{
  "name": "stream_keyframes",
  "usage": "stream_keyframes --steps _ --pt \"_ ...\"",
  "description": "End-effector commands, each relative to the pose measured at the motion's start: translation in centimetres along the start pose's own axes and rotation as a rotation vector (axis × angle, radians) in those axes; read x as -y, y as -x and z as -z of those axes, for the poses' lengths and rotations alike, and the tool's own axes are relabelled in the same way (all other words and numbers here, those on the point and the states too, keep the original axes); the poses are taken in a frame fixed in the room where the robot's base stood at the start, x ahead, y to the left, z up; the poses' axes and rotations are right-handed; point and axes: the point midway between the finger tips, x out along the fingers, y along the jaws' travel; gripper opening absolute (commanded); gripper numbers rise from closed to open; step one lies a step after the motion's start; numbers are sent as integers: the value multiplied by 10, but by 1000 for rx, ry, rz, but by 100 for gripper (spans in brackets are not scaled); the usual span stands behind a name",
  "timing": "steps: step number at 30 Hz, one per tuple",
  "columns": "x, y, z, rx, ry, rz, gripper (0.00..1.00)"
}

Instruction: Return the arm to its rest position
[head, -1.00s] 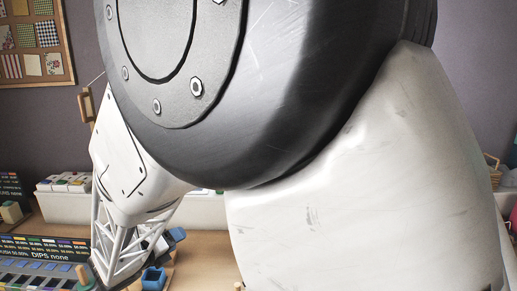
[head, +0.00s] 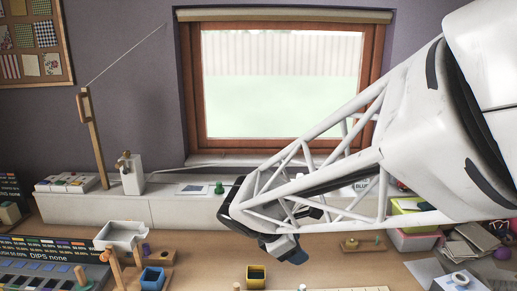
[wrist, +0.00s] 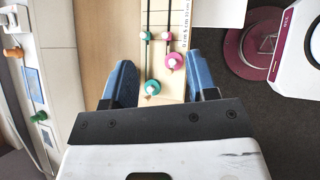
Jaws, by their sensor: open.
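My white arm reaches in from the right in the head view. My gripper (head: 285,250) hangs at its lower left end, above the back part of the table (head: 210,270). In the wrist view its two blue fingers are spread wide (wrist: 161,75), with nothing held between them. Below them, a light wooden board (wrist: 150,60) with dark rods and green and pink knobs shows in the gap. I cannot tell how high the gripper is above the board.
A blue box (head: 152,278), a dark yellow-edged box (head: 256,277) and a white tray (head: 121,234) stand on the table. A white ledge (head: 180,210) runs below the window. Cloth and papers (head: 470,243) lie at the right. A dark floor (wrist: 265,100) shows in the wrist view.

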Motion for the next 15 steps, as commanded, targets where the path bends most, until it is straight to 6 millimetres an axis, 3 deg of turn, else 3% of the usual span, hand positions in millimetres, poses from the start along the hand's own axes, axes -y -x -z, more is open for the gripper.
stream_keyframes --steps 6,15 --pt "46 -8 -36 -119 -364 96 53" --pt "105 -10 -66 -263 -870 238 53"
